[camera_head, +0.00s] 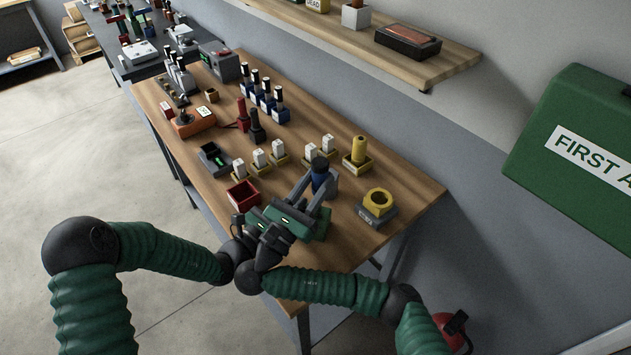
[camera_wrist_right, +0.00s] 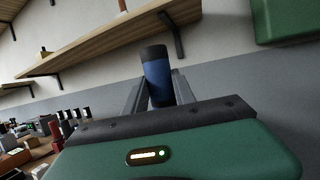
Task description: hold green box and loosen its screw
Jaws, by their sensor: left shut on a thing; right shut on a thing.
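My right gripper (camera_head: 319,188) is shut on a blue tool with a dark cap (camera_head: 320,172). In the right wrist view this blue tool (camera_wrist_right: 157,82) stands upright between the two grey fingers, beyond my gripper's green housing. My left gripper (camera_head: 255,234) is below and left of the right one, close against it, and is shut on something. Its fingers and what they hold are mostly hidden behind the right gripper. I cannot make out the green box or its screw apart from my green gripper housing.
The wooden bench (camera_head: 405,190) holds a red tray (camera_head: 243,196), a yellow ring on a grey base (camera_head: 379,202), a yellow cylinder (camera_head: 359,150) and several white-topped pieces. A shelf (camera_head: 450,65) and a green first aid case (camera_head: 580,140) are on the wall. The bench's right corner is bare.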

